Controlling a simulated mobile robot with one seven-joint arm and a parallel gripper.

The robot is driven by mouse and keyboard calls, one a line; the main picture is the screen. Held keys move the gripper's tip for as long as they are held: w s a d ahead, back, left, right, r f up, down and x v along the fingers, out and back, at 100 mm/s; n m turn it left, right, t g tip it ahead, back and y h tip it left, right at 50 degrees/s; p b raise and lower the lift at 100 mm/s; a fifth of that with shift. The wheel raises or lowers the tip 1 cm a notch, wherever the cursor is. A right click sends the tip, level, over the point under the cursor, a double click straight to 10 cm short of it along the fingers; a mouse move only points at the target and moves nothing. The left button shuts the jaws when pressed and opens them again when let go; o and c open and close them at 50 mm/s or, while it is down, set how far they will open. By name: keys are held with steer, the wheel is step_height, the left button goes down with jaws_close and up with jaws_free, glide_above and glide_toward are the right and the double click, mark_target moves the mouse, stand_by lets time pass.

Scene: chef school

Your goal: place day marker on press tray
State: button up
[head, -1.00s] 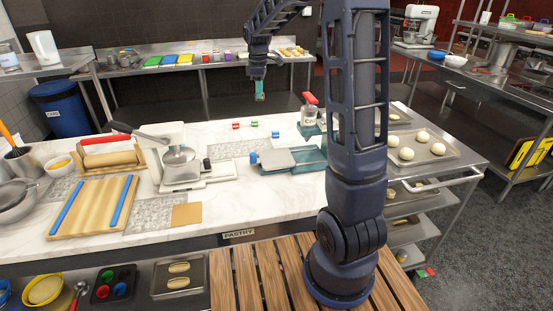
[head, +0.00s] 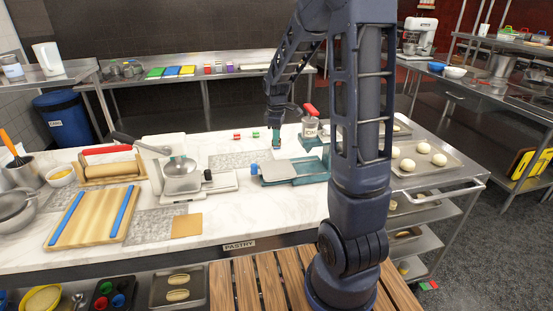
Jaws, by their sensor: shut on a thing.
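My gripper (head: 276,146) points down over the marble counter, just behind the teal press tray (head: 292,180). It is shut on a small day marker, which is mostly hidden by the fingers, so its colour and exact pose cannot be told. Two other small markers, one red (head: 237,135) and one green (head: 256,134), stand on the counter to the left of my gripper. The press tray has a grey plate (head: 280,170) in or over it and a blue knob at its left end.
A red-handled press (head: 310,122) stands right of my gripper, close to it. A scale-like device (head: 181,175) stands on the left. A wooden board with blue rails (head: 93,215) lies further left. A tray of dough balls (head: 425,160) is at right.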

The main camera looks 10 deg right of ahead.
steer(key=shift+f, duration=4.8)
steer(key=shift+f, duration=0.1)
steer(key=o, duration=0.9)
steer(key=shift+o, duration=0.2)
